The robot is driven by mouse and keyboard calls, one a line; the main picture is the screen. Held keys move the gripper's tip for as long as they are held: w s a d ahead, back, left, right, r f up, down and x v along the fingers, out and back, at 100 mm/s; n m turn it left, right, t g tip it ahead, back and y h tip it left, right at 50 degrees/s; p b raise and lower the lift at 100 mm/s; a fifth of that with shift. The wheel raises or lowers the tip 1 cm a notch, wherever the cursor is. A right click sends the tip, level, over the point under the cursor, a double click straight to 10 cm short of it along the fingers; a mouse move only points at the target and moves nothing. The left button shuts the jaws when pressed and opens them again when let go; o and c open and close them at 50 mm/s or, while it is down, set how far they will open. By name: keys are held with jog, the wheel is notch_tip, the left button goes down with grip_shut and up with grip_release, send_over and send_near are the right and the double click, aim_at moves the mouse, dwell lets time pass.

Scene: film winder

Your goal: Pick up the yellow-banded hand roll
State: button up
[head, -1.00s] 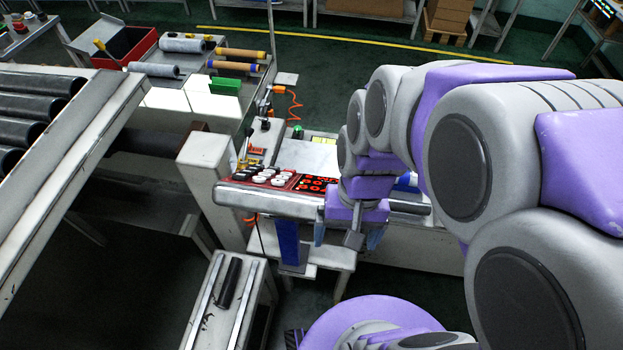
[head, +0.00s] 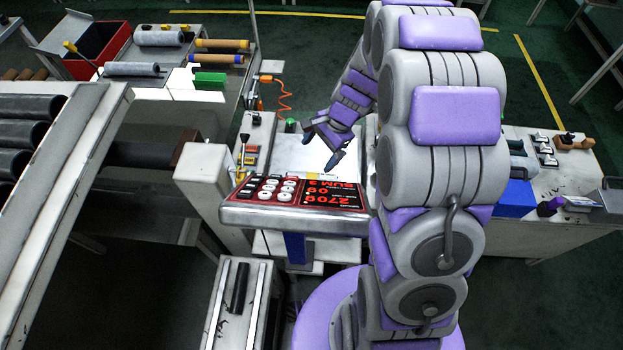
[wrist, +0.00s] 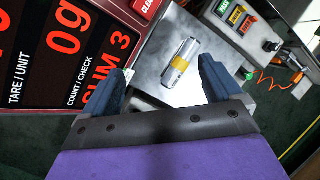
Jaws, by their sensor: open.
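The yellow-banded hand roll (wrist: 181,65) is a small silver-grey cylinder with a yellow band around it. In the wrist view it lies tilted across a pale metal plate (wrist: 155,79), ahead of my gripper (wrist: 162,68). My gripper is open and empty, with one blue finger on each side of the picture and the roll beyond, between their lines. In the head view my gripper (head: 322,148) hangs above the pale plate (head: 293,155) behind the red display panel. I cannot make out the roll clearly there.
The panel (head: 292,192) with white buttons and red digits stands in front of the plate. Coloured switches and an orange coiled cord (wrist: 290,78) are to the right in the wrist view. A back table holds grey and tan rolls (head: 222,44) and a green block (head: 210,81).

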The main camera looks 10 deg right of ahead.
jog(key=w+d+f+m+t+p, duration=0.1)
jog(key=w+d+f+m, duration=0.4)
jog(key=f, duration=0.4)
jog(key=m+p, duration=0.1)
jog(key=m, duration=0.2)
send_near(316, 177)
jog(key=shift+m+t, duration=0.3)
jog(key=b+x, duration=0.1)
jog(key=x, duration=0.1)
jog(key=b+x, duration=0.1)
jog(key=x, duration=0.2)
jog(key=b+x, duration=0.1)
jog(key=x, duration=0.1)
jog(key=shift+s+a+f, duration=0.1)
jog(key=shift+s+f, duration=0.05)
jog(key=shift+s, duration=0.15)
jog(key=b+x, duration=0.1)
jog(key=x, duration=0.3)
jog(key=shift+w+f, duration=0.1)
jog(key=shift+w, duration=0.1)
jog(key=shift+c, duration=0.2)
jog(key=c, duration=1.3)
jog(key=shift+o, duration=0.2)
notch_tip(316, 177, up, 10)
jog(key=shift+r+p, duration=0.1)
jog(key=shift+p, duration=0.95)
